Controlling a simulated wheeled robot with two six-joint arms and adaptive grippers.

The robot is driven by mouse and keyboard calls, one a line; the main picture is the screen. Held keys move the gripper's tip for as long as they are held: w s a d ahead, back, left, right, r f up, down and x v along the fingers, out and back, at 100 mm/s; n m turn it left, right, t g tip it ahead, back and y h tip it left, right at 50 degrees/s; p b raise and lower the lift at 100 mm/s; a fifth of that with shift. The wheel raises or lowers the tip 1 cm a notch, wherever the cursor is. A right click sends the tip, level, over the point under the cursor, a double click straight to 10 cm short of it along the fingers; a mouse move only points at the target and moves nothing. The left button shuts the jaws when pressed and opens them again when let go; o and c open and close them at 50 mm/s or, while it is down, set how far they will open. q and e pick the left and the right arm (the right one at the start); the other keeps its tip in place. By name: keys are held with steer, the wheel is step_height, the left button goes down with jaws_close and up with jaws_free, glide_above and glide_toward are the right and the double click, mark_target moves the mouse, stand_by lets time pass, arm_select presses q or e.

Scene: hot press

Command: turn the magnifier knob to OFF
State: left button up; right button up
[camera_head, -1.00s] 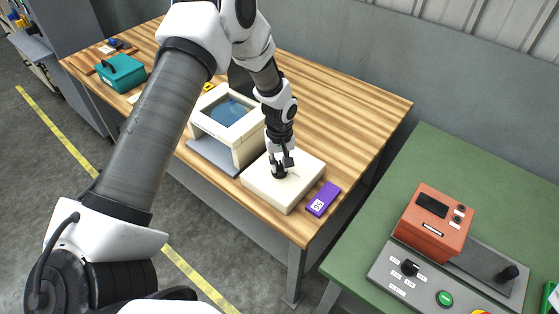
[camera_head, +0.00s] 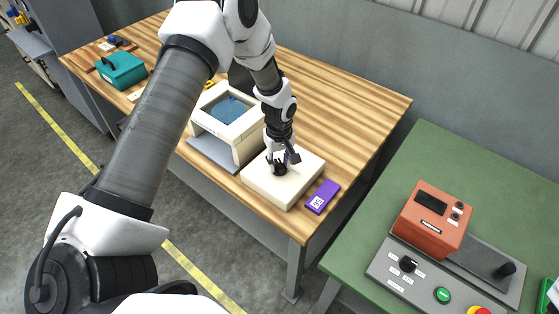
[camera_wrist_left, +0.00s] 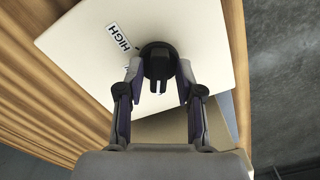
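The black magnifier knob (camera_head: 279,169) sits on the cream base box (camera_head: 285,193) beside the magnifier frame (camera_head: 236,133) on the wooden table. In the left wrist view the knob (camera_wrist_left: 158,60) shows its grip bar toward the lower edge. A "HIGH" label (camera_wrist_left: 118,38) lies to its upper left; a second label is mostly hidden by a finger. My left gripper (camera_head: 284,160) is over the box at the knob. In the wrist view its fingers (camera_wrist_left: 159,70) stand apart, one on each side of the knob; I cannot tell whether they touch it. My right gripper is not in view.
A purple labelled block (camera_head: 322,197) lies right of the cream box, near the table edge. A teal box (camera_head: 122,70) stands at the far left. An orange device (camera_head: 434,220) and a grey control panel (camera_head: 417,276) are on the green table. The wooden table's back is clear.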

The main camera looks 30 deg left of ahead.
mark_target(279, 163)
arm_select(q)
steer(key=shift+w, duration=0.1)
step_height(279, 163, up, 12)
stand_by(0.5)
steer(key=shift+a+f, duration=0.1)
